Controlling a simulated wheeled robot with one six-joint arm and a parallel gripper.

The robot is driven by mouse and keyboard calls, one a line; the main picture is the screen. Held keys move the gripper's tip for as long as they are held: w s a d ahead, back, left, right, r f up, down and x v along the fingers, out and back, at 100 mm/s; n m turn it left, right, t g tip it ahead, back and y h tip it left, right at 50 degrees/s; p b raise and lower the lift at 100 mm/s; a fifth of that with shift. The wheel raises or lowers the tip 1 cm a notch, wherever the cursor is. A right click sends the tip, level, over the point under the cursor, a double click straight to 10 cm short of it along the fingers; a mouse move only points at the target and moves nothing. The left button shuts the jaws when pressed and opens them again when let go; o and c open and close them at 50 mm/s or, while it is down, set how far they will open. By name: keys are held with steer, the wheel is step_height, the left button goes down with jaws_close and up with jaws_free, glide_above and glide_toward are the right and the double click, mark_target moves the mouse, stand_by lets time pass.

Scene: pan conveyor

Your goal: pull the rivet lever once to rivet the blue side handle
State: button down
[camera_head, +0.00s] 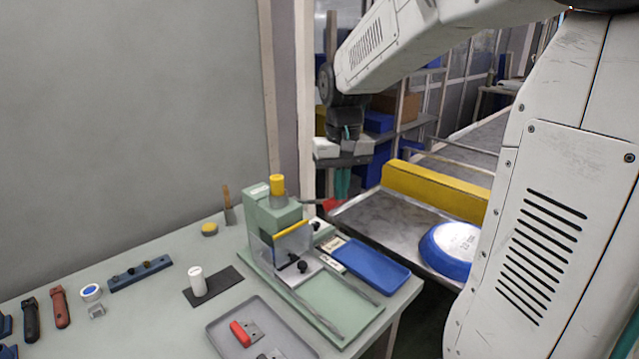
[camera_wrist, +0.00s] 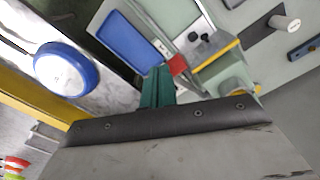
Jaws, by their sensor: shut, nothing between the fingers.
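The green rivet press (camera_head: 272,215) stands on the bench, with a yellow cap and a clear guard with a yellow edge. Its rivet lever (camera_head: 330,204) has a red grip and sticks out to the right; the red grip also shows in the wrist view (camera_wrist: 177,65). My gripper (camera_head: 342,190) has green fingers, shut and empty, above and just right of the red grip. In the wrist view the fingertips (camera_wrist: 158,68) appear beside the grip; contact cannot be told. A blue pan (camera_head: 447,250) lies on the metal conveyor. I cannot make out a blue side handle in the press.
A blue tray (camera_head: 371,266) lies right of the press. A grey tray (camera_head: 215,326) in front holds a red handle (camera_head: 240,334). A white cylinder (camera_head: 197,281) stands on a dark mat, left of the press. A yellow rail (camera_head: 435,188) edges the conveyor.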

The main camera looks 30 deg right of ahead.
step_height(320, 180, up, 12)
steer(key=s, duration=0.1)
stand_by(1.0)
steer(key=shift+d, duration=0.1)
steer(key=s+a+f+n, duration=0.1)
steer(key=s+a+f, duration=0.2)
steer(key=s, duration=0.3)
steer(key=s+a+f+n+t, duration=0.1)
steer(key=s+a+f, duration=0.3)
steer(key=s, duration=0.3)
steer(key=s+a+f+n, duration=0.1)
steer(key=s+a+f, duration=0.3)
steer(key=s, duration=0.3)
steer(key=shift+a+f+n, duration=0.15)
steer(key=shift+f+n, duration=0.15)
steer(key=shift+n, duration=0.1)
